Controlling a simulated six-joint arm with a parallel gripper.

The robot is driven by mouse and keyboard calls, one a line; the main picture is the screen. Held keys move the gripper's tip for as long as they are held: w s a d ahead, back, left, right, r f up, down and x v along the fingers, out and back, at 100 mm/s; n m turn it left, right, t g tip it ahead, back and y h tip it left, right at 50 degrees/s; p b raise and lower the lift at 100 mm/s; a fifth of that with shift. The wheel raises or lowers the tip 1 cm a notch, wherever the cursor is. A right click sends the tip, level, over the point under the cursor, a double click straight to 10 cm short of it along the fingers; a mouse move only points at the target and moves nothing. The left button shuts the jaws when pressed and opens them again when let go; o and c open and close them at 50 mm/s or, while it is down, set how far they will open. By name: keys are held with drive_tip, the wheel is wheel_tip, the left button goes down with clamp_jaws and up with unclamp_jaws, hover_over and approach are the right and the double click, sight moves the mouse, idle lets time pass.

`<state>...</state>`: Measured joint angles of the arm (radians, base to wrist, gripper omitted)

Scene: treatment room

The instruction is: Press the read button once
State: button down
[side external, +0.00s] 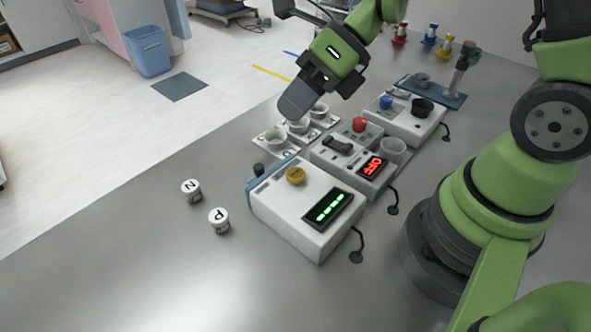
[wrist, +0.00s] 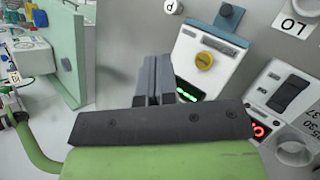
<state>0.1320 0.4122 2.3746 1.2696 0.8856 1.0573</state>
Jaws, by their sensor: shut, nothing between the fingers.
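A yellow round button (side external: 296,175) sits on top of a white box (side external: 290,215) with a green-lit display (side external: 328,207). I take it for the read button, though I cannot read its label. The yellow button (wrist: 204,61) and the white box (wrist: 208,48) also show in the wrist view, right of my fingers. The display is partly hidden there by my gripper. My gripper (side external: 291,107) is shut and empty, raised near the white cups and apart from the button. Its closed fingers show in the wrist view (wrist: 154,66).
Two white lettered cylinders (side external: 191,189) (side external: 219,220) stand left of the box. Beside it are a grey unit with a red OFF display (side external: 373,166) and red button (side external: 360,124), several white cups (side external: 276,138), and a white unit with a blue button (side external: 386,102). The front-left table is clear.

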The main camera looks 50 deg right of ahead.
sight(295, 170)
drive_tip(key=shift+f, duration=4.3)
drive_tip(key=shift+f, duration=0.15)
drive_tip(key=shift+f, duration=0.25)
drive_tip(key=shift+f, duration=0.5)
drive_tip(key=shift+r, duration=0.9)
drive_tip(key=shift+r, duration=0.1)
drive_tip(key=shift+r, duration=2.4)
